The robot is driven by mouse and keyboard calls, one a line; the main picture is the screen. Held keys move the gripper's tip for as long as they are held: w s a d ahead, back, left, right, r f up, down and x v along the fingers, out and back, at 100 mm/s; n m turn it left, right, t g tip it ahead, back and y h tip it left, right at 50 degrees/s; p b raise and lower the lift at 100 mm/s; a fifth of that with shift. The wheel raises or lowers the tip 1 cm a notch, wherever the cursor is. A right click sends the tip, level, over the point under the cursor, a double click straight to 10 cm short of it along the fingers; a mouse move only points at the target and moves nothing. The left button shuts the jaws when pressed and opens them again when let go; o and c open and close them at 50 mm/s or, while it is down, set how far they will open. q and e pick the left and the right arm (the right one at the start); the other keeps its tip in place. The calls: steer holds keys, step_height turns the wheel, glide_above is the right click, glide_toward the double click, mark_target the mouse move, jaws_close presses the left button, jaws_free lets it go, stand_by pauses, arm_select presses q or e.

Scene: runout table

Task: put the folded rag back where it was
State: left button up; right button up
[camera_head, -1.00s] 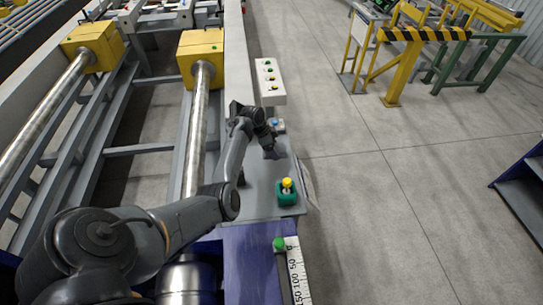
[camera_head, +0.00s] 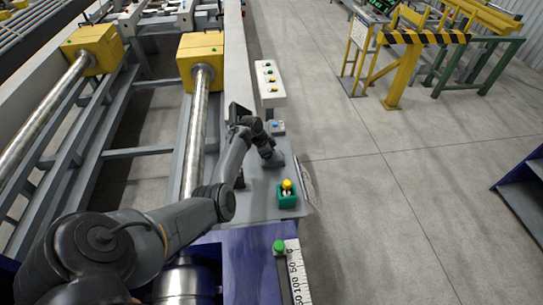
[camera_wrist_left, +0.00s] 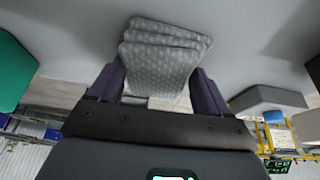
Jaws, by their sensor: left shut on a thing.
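The folded rag (camera_wrist_left: 165,62) is a light grey, patterned, layered pad in the left wrist view. My left gripper (camera_wrist_left: 158,78) is shut on it, with one purple finger at each side. In the head view my left gripper (camera_head: 273,161) is over the grey panel (camera_head: 262,195) beside the rollers, and the rag is hidden there under the wrist. I cannot tell whether the rag touches the panel. My right gripper is not in view.
A green holder (camera_head: 287,199) with a yellow top stands on the panel near the gripper. A small blue-button box (camera_head: 277,127) is behind it, and a white button box (camera_head: 270,84) farther back. The yellow blocks (camera_head: 200,56) and steel bars lie to the left.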

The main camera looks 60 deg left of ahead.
arm_select(q)
steer(key=o, duration=1)
steer(key=shift+c, duration=0.2)
steer(key=shift+s+a+r+p, duration=0.15)
steer(key=shift+r+p, duration=0.25)
steer(key=shift+r, duration=0.2)
steer(key=p+v, duration=0.3)
steer(key=v, duration=0.8)
steer(key=shift+s, duration=0.1)
